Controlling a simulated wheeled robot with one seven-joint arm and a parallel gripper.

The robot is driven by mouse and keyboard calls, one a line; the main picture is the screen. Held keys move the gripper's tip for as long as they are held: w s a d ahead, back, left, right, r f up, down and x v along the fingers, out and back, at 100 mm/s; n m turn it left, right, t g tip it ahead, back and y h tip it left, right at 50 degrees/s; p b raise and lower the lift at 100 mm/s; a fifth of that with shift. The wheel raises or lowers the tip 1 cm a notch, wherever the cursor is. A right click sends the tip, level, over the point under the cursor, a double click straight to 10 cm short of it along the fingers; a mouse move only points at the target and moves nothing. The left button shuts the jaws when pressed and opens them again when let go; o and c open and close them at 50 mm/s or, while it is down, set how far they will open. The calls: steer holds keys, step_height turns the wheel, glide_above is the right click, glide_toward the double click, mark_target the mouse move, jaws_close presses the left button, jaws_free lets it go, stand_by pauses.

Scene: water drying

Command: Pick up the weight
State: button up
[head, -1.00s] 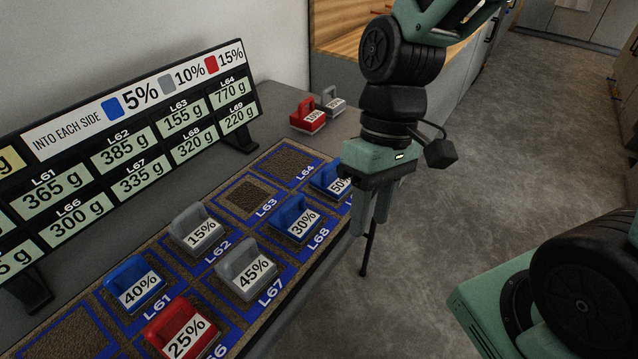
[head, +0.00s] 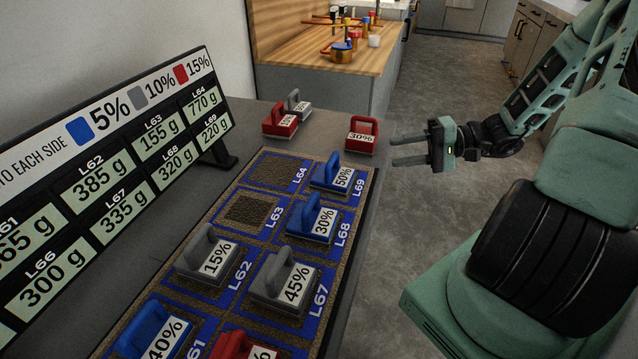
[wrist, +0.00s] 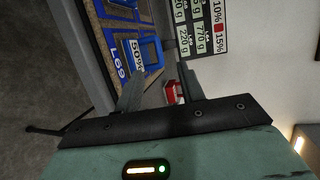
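Several handled weights with percent labels are in the head view. A red 30% weight (head: 361,136) stands on the table (head: 345,152) at its far right edge. A red weight (head: 280,123) and a small grey one (head: 298,106) stand farther back left. On the marked board (head: 250,325) are a blue 50% (head: 328,176), blue 30% (head: 309,221), grey 45% (head: 268,285) and grey 15% weight (head: 200,256). My gripper (head: 394,150) is open and empty, right of the red 30% weight, fingers pointing left. In the wrist view, a red weight (wrist: 171,92) shows between the fingers (wrist: 160,88).
A sign (head: 120,170) with gram values stands along the left. Squares L63 (head: 247,212) and L64 (head: 277,172) are empty. A blue 40% weight (head: 150,327) and a red weight (head: 236,345) are nearest. Bare floor (head: 410,240) lies right of the table.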

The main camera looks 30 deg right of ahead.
steer(key=d+t, duration=0.1)
glide_toward(331, 158)
steer(key=shift+m, duration=0.3)
steer(key=x, duration=0.4)
steer(key=shift+w+a+f, duration=0.1)
steer(key=shift+a, duration=0.1)
steer(key=shift+f+x, duration=0.15)
steer(key=shift+x, duration=1.25)
steer(key=shift+f+x, duration=0.2)
steer(key=shift+x, duration=1.2)
jaws_close()
